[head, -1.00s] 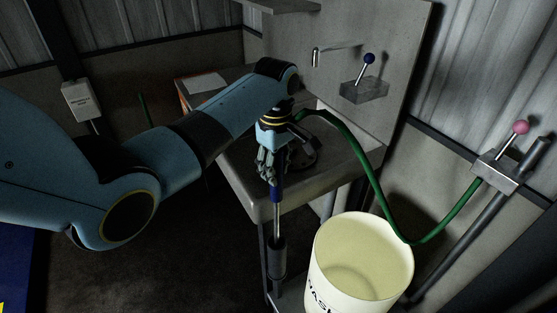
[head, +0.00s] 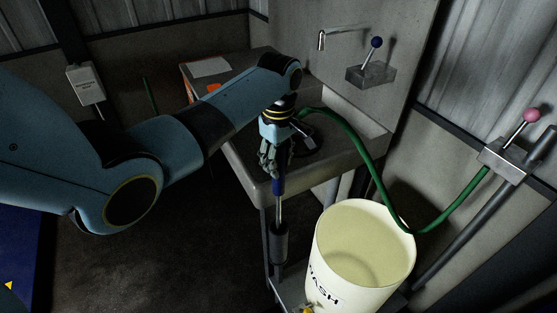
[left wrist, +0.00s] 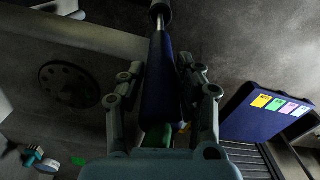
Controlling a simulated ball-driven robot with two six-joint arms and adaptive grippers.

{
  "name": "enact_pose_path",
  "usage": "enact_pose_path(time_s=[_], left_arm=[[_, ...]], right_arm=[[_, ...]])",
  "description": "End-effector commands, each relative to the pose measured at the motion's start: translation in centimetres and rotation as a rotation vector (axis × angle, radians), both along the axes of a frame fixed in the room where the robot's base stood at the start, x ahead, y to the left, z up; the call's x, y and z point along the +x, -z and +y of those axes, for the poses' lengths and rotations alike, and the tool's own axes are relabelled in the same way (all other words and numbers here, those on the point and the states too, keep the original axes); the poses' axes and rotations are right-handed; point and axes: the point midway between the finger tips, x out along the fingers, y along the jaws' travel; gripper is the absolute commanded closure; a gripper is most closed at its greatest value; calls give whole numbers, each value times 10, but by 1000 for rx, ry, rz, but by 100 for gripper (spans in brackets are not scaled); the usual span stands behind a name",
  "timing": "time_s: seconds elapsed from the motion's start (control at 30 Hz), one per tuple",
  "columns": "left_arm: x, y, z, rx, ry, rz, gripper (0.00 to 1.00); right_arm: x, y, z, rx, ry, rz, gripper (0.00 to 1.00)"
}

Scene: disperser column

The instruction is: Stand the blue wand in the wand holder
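The blue wand (head: 278,187) is upright, with a blue handle and a thin metal shaft. It also shows in the left wrist view (left wrist: 158,85). My left gripper (head: 268,158) is shut around the handle; in the left wrist view its fingers (left wrist: 163,90) lie on both sides of it. The shaft's lower end goes into the top of a dark upright tube, which looks like the wand holder (head: 280,245), beside the sink's front leg. The shaft's tip is hidden inside. A green hose (head: 369,165) runs up to the wand's top. My right gripper is not in view.
The grey sink (head: 240,166) is right behind the wand. A cream wash bucket (head: 332,245) stands close to the right of the holder. Levers with a blue knob (head: 376,42) and a pink knob (head: 531,115) are at the right. Dark floor at lower left is open.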

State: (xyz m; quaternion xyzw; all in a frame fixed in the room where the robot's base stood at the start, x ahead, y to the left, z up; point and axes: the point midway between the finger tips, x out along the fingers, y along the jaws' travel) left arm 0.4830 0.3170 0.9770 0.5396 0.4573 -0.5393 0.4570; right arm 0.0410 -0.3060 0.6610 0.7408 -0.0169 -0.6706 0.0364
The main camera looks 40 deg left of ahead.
Motion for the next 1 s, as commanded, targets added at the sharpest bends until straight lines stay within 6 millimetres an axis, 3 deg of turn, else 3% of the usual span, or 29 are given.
enact_pose_path(time_s=[0.03,0.17,0.53,1.0], left_arm=[[0,0,0,0,0,-1,58],[0,0,0,0,0,0,43],[0,-8,0,0,0,0,43],[1,-103,0,1,0,-2,43]], right_arm=[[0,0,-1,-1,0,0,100],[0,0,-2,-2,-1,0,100],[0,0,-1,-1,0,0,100],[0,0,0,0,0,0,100]])
